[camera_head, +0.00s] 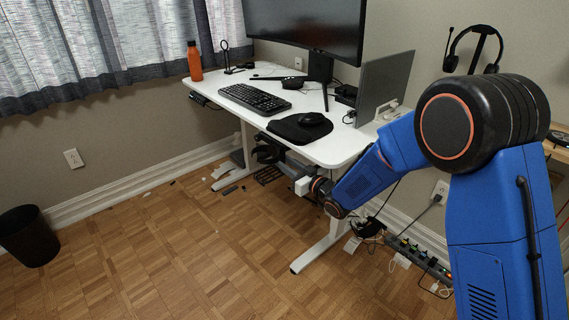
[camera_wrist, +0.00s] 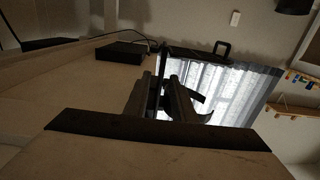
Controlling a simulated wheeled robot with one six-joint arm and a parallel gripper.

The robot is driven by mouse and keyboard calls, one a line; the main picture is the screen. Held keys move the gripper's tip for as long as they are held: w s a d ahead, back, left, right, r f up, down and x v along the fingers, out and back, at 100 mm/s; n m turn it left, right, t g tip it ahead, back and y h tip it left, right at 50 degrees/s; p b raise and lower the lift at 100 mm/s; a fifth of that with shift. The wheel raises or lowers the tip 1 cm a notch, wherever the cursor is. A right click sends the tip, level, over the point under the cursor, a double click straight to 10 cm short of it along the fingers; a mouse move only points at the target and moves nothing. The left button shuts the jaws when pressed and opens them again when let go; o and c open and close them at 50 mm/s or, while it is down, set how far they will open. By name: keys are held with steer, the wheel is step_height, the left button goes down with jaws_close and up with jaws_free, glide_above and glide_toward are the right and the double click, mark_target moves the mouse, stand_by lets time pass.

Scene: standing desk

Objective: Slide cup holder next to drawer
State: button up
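My gripper reaches in under the right part of the white desk (camera_head: 222,87); its fingertips are hard to make out in the head view. In the wrist view, dark parallel bars that look like my gripper (camera_wrist: 163,98) stand in the middle, and I cannot tell whether they grip anything. A black curved piece (camera_wrist: 195,112), possibly the cup holder, shows just beside them. A black rounded item under the desk (camera_head: 268,150) may be the same piece. I cannot pick out the drawer with certainty; a dark box (camera_wrist: 120,52) shows at upper left in the wrist view.
A keyboard (camera_head: 254,98), mouse pad (camera_head: 290,130), monitor (camera_head: 310,30) and orange bottle (camera_head: 194,62) are on the desk. A desk leg foot (camera_head: 312,256) and power strip (camera_head: 419,256) are near my arm. Floor at front left is clear, beside a black bin (camera_head: 28,238).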

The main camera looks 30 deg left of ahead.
steer(key=shift+w+a, duration=0.1)
steer(key=shift+a, duration=0.25)
steer(key=shift+c, duration=0.2)
jaws_close()
stand_by(1.0)
steer(key=shift+a, duration=0.1)
